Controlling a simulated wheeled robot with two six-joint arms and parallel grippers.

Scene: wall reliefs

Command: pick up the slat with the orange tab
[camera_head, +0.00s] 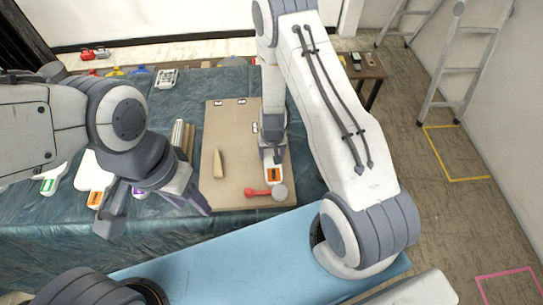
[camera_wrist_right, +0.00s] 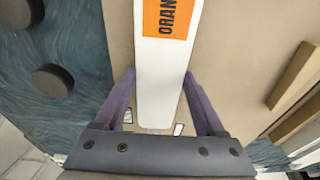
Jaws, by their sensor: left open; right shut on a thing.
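A white slat with an orange tab (camera_head: 275,174) is over the tan board, its upper part hidden behind my right gripper (camera_head: 272,148). The right gripper is shut on this slat. I cannot tell whether the slat touches the board. My left gripper (camera_head: 155,210) is open and empty, over the table's front left part. Another white piece with an orange tab (camera_head: 95,198) lies at the left, partly hidden by my left arm.
The tan board (camera_head: 235,190) holds a wooden wedge (camera_head: 218,165) and a red-handled tool with a grey disc (camera_head: 263,193). A green-tabbed piece (camera_head: 48,185) lies at the left. A blue surface (camera_head: 230,255) is in front. A ladder (camera_head: 460,70) stands at the right.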

